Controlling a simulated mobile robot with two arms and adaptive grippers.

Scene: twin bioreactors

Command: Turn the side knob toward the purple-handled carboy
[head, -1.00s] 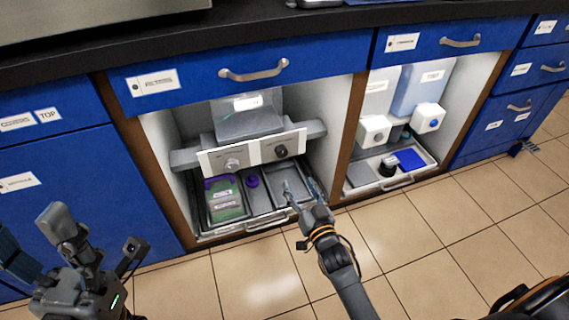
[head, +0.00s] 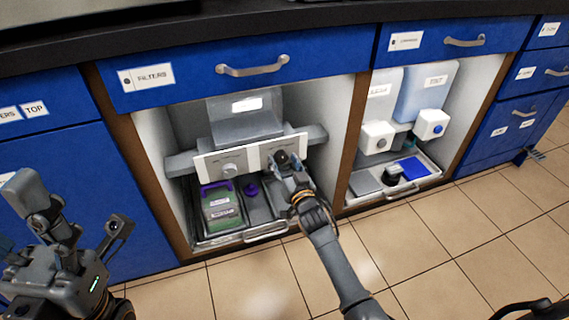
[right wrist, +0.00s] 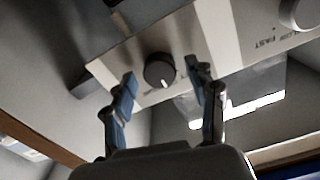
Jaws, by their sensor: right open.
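The black side knob (head: 281,157) is on the right part of a pale control panel (head: 208,166) inside the left open cabinet. In the right wrist view the black knob (right wrist: 160,70) has a white pointer mark near its lower edge. My right gripper (head: 287,171) is in front of the knob and partly hides it. In the right wrist view its open fingers (right wrist: 161,86) stand on either side of the knob, with gaps visible. The purple-handled carboy (head: 221,207), with green contents, stands below the panel to the left. My left gripper (head: 62,245) is at far left, its jaws unclear.
A second, silver knob (head: 230,169) is on the panel's left part. A purple cap (head: 251,189) is beside the carboy. Brown cabinet posts (head: 354,135) flank the opening. The right cabinet holds white dispensers and a tray. The tiled floor (head: 440,235) is clear.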

